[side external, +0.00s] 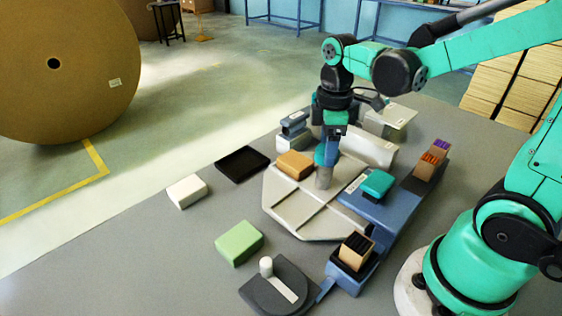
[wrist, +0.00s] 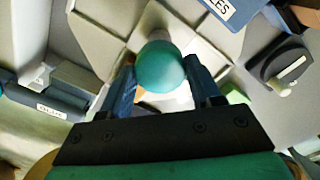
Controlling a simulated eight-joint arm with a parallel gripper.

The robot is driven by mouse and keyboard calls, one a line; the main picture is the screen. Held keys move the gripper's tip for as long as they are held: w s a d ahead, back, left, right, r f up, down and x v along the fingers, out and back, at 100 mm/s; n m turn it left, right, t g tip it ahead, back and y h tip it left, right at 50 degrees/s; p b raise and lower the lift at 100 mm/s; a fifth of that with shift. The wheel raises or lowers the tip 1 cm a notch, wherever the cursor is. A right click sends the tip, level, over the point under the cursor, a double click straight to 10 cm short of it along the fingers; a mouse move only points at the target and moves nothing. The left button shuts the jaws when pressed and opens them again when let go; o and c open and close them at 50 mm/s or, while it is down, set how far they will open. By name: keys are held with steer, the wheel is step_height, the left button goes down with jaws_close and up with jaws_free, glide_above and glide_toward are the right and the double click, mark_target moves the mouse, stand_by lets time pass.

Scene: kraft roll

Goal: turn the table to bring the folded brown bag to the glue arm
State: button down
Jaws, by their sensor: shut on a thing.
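The turntable (side external: 300,212) is a pale, many-sided plate with raised ribs dividing it into sections. It also fills the wrist view's upper middle (wrist: 108,45). The folded brown bag (side external: 295,164) lies on its back left part, near the blue and grey glue unit (side external: 293,128). That unit's GLUE label shows in the wrist view (wrist: 52,111). My gripper (side external: 327,152) is shut on the handle, a grey post (side external: 324,180) on the turntable with a round teal top (wrist: 160,68). The fingers hide part of the handle. I cannot clearly make out the bag in the wrist view.
A blue stand carries a teal block (side external: 376,184) beside the table's right side. A black tray (side external: 242,164), white block (side external: 187,191) and green block (side external: 239,242) lie to the left. A dark base with a white bar (side external: 280,287) sits in front.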

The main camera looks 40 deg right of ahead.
steer(key=shift+m, duration=8.8)
